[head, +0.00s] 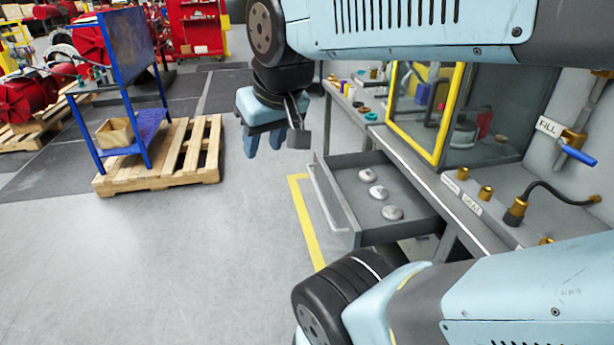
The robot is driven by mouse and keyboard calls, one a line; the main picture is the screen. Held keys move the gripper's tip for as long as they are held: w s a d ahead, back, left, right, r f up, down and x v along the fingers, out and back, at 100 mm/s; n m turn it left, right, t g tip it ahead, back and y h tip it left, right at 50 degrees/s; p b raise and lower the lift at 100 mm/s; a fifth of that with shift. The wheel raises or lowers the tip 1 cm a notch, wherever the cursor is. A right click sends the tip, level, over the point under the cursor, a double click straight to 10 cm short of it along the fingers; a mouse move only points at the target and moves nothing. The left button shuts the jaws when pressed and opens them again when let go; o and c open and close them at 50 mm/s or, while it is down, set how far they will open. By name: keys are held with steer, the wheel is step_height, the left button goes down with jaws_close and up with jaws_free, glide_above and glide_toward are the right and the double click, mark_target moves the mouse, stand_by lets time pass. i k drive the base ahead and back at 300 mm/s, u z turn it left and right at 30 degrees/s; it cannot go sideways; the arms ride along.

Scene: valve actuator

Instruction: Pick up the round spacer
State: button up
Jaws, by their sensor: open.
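Several small round pieces are in view, and I cannot tell for certain which is the round spacer. Three silver-grey round pieces lie in a row in the open grey drawer (420,212): a far one (367,175), a middle one (379,192) and a near one (392,213). A teal ring (371,116) and a dark ring (364,110) lie on the bench top behind the drawer. My gripper (273,143) hangs in the air, fingers down and apart, with nothing seen between them. In the picture it is left of and above the drawer, apart from it.
The grey bench (415,155) carries a yellow-framed clear enclosure (425,110) and brass fittings with a black hose (540,190). A blue-handled valve (575,152) is at right. A blue cart (130,80) stands on a wooden pallet (165,170). The floor between is clear.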

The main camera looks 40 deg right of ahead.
mark_target(391, 213)
steer(key=u, duration=0.2)
steer(key=i, duration=0.6)
steer(key=z, duration=1.9)
steer(key=k, duration=0.8)
steer(key=z, duration=0.2)
steer(key=i, duration=0.65)
steer(key=u, duration=0.05)
